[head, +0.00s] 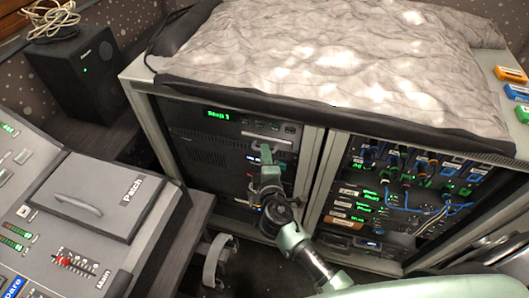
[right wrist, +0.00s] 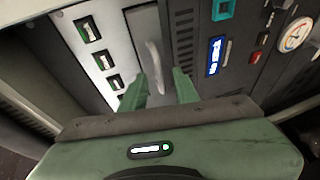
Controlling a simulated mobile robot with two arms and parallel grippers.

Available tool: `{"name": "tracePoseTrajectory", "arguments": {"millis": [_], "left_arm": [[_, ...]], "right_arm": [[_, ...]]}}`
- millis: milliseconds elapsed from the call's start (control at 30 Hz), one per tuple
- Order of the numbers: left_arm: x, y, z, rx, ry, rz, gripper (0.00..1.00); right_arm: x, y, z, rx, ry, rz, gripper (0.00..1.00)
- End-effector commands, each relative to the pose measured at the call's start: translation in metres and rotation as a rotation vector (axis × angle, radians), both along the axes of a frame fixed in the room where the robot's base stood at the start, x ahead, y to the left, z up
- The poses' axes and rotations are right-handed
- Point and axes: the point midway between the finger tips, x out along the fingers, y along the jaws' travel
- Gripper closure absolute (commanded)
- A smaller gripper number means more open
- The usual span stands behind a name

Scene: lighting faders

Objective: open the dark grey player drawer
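The dark grey player drawer (right wrist: 143,28) appears in the right wrist view as a plain grey front with a pale curved bar handle (right wrist: 153,66). In the head view it seems to sit in the left bay of the rack, largely behind my right gripper (head: 266,150). In the right wrist view the green fingers of the right gripper (right wrist: 160,77) are spread apart, with the handle between and just ahead of their tips. I cannot tell whether they touch it. The drawer looks shut, flush with the panels beside it. My left gripper is out of view.
The rack (head: 143,117) has a patch bay with blue cables (head: 410,197) on its right side and a crumpled grey cover (head: 330,50) on top. A mixing console (head: 95,195) stands at the left, near a black speaker (head: 85,75). Dark floor lies before the rack.

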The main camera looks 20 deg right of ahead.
Motion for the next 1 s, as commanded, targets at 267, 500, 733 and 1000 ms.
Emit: {"name": "tracePoseTrajectory", "arguments": {"millis": [267,500,733,1000], "left_arm": [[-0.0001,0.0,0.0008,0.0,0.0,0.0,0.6],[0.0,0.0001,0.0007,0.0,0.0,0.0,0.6],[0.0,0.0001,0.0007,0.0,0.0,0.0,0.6],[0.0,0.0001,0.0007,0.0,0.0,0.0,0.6]], "right_arm": [[0.0148,-0.0035,-0.0034,0.0,0.001,-0.001,0.7],[0.0145,-0.0034,-0.0037,0.001,0.001,-0.001,0.89],[0.0142,-0.0031,-0.0038,0.001,0.002,0.0,1.0],[0.0141,-0.0031,-0.004,0.001,0.002,0.0,1.0]]}}
